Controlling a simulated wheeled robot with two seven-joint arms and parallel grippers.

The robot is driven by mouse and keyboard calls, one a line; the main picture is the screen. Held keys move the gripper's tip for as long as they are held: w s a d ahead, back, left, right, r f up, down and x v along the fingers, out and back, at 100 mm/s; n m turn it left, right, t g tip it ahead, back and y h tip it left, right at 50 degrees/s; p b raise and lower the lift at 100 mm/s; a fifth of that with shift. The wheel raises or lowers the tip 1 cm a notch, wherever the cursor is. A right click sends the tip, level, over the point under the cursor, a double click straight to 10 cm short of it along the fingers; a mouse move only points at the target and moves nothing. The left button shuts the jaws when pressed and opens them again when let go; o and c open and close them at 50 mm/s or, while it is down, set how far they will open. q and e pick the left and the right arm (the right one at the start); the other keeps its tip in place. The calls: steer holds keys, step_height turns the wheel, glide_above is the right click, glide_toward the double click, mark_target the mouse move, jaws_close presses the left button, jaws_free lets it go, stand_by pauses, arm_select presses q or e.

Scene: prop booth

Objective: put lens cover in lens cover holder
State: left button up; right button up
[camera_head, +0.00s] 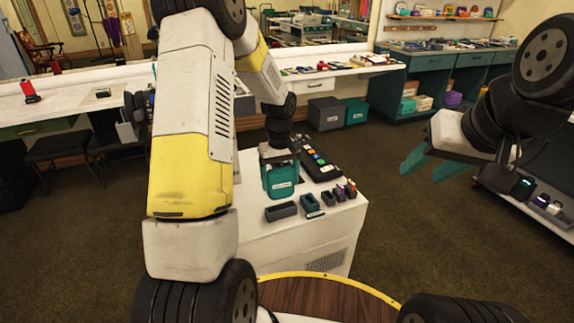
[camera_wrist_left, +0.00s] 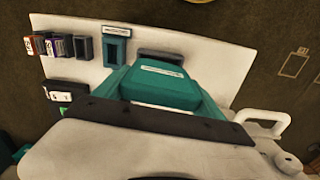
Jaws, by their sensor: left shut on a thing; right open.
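My left gripper (camera_head: 281,181) is over the white cabinet top, its teal fingers closed on either side of a teal block with a pale label (camera_wrist_left: 160,83), which I take to be the lens cover. The block looks upright, close above or at the surface; I cannot tell if it touches. A small teal open-topped holder (camera_head: 310,201) with a white label plate stands just right of it, apparently the lens cover holder; it also shows in the left wrist view (camera_wrist_left: 116,48). Its label is unreadable. My right gripper (camera_head: 425,163) is open and empty, off to the right above the floor.
A dark grey tray (camera_head: 281,212) lies at the front of the white cabinet (camera_head: 310,237). Small dark cartridges (camera_head: 346,189) stand right of the teal holder. A black button panel (camera_head: 318,162) lies behind. Bare cabinet top is free along the front edge.

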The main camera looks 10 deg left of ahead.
mark_target(280, 197)
arm_select(q)
steer(key=shift+w+a+n, duration=0.2)
steer(key=shift+w+n, duration=0.1)
steer(key=shift+n, duration=0.1)
steer(key=shift+f, duration=1.75)
steer(key=shift+d+f, duration=0.1)
steer(key=shift+f, duration=0.5)
steer(key=shift+f, duration=0.7)
steer(key=shift+f, duration=0.1)
steer(key=shift+f, duration=0.85)
steer(key=o, duration=1.3)
steer(key=shift+o, duration=0.2)
